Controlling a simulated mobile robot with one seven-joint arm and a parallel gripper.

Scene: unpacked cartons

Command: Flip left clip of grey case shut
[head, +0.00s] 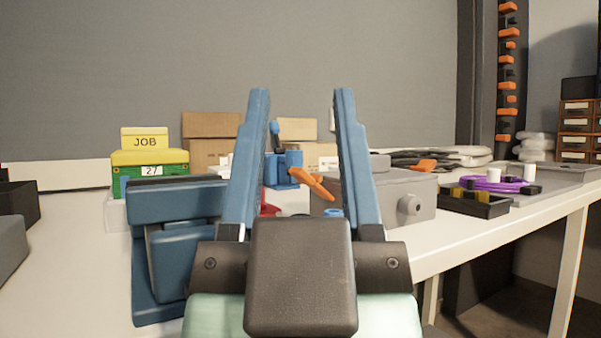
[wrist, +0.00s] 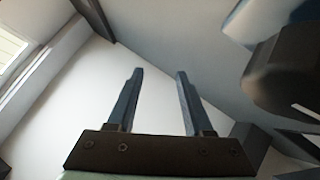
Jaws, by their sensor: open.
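My gripper (head: 301,92) is open in the middle of the head view, with its two blue fingers upright and apart and nothing between them. It also shows open and empty in the wrist view (wrist: 160,71). A grey box-like case (head: 408,192) stands on the white table behind and to the right of my gripper, with a round grey fitting on its near side. My right finger hides part of its left side. I cannot make out a left clip on it. The wrist view shows neither the case nor a clip that I can tell.
A blue fixture with an orange lever (head: 312,182) shows between my fingers, farther back. A green and yellow box (head: 150,175) marked JOB stands at the left. Cardboard cartons (head: 212,124) are behind. A black tray (head: 474,203) and purple cable (head: 492,183) lie at the right.

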